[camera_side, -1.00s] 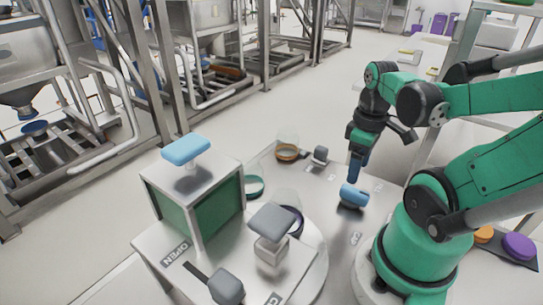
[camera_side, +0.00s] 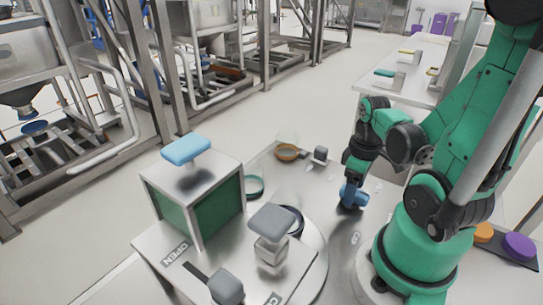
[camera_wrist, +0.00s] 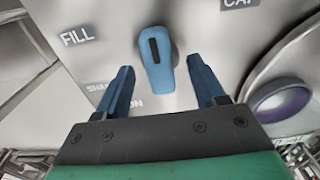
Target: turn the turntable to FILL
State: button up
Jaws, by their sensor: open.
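A blue knob (camera_wrist: 157,60) with a black slot line sits on the metal top. In the wrist view it points nearly straight up, between the FILL label (camera_wrist: 77,36) and the partly cut-off CAP label (camera_wrist: 240,3). My gripper (camera_wrist: 160,64) is open, one blue finger on each side of the knob, with gaps showing. In the side view my gripper (camera_side: 351,190) is down at the knob, and its fingers largely hide it. The round turntable (camera_side: 318,268) lies left of my gripper, partly under the metal fixtures. Another label by the left finger is partly hidden.
A green-sided box (camera_side: 218,208) with a blue handle (camera_side: 186,150) stands at left. A grey handle (camera_side: 275,220) is near the turntable. An orange-ringed vessel (camera_side: 287,152) and a teal ring (camera_side: 253,186) lie behind. Purple (camera_side: 519,247) and orange discs are at far right.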

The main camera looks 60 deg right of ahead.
grip_shut()
jog(key=shift+n, duration=0.4)
jog(key=n, duration=0.5)
jog(key=shift+n, duration=0.4)
jog(key=n, duration=0.6)
jog(key=shift+n, duration=0.3)
grip_release()
